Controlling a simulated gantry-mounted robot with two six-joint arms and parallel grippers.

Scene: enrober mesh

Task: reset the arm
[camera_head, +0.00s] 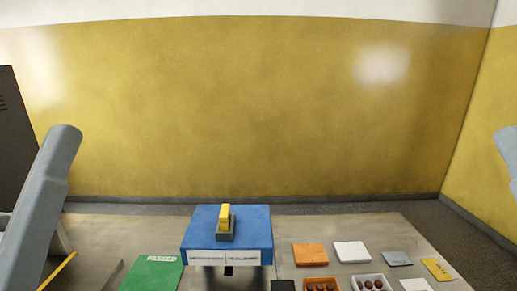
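My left arm (45,190) shows as a grey link at the left edge. My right arm (509,150) shows only as a small grey piece at the right edge. Neither gripper is in view, so I cannot see whether they are open or shut or hold anything.
A blue box (200,232) with a yellow block (224,216) in a grey holder on top stands mid-table. A green mat (152,274) lies left of it. Orange (310,254), white (351,251), grey (397,258) and yellow (437,269) flat pieces and trays of brown balls (321,285) lie right.

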